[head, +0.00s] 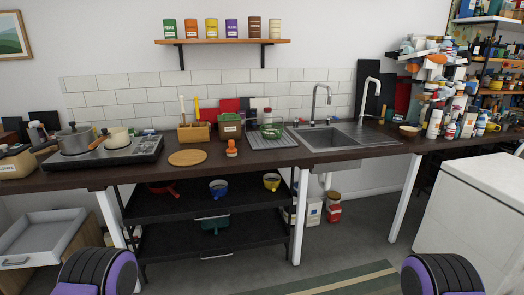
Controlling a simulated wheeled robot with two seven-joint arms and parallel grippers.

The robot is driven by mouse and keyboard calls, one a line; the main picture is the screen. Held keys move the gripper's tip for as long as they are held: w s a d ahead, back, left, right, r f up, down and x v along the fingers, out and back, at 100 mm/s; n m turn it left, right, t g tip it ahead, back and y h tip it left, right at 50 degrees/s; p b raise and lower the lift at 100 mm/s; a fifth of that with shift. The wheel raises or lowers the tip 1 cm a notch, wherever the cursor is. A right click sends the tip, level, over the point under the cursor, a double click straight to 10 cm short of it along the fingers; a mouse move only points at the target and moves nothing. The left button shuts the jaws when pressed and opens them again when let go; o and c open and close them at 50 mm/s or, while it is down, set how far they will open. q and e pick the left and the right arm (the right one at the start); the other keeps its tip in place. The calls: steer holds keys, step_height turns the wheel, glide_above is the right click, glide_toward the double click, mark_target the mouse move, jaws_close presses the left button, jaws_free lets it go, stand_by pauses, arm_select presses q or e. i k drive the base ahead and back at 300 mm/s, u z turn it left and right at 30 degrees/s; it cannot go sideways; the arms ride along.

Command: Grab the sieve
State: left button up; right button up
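I cannot tell for certain which thing is the sieve. On the black shelf unit under the counter, a dark green bowl-like thing (215,226) sits on the lower shelf; it may be a colander or sieve. A red thing with a handle (163,188), a blue pot-like vessel (218,188) and a yellow one (271,182) stand on the upper shelf. A green round item (272,130) rests on the drying mat beside the sink. Only purple and black parts of my two arms show at the bottom edge. Neither gripper is in view.
The dark wooden counter (330,153) holds a hob (100,151) with pots, a round board (188,157) and a sink (335,138). White table legs flank the shelf unit (200,206). A white cabinet (470,225) stands right. The floor ahead is mostly clear, with a striped rug (345,284).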

mark_target(270, 133)
steer(key=i, duration=1.95)
steer(key=z, duration=0.1)
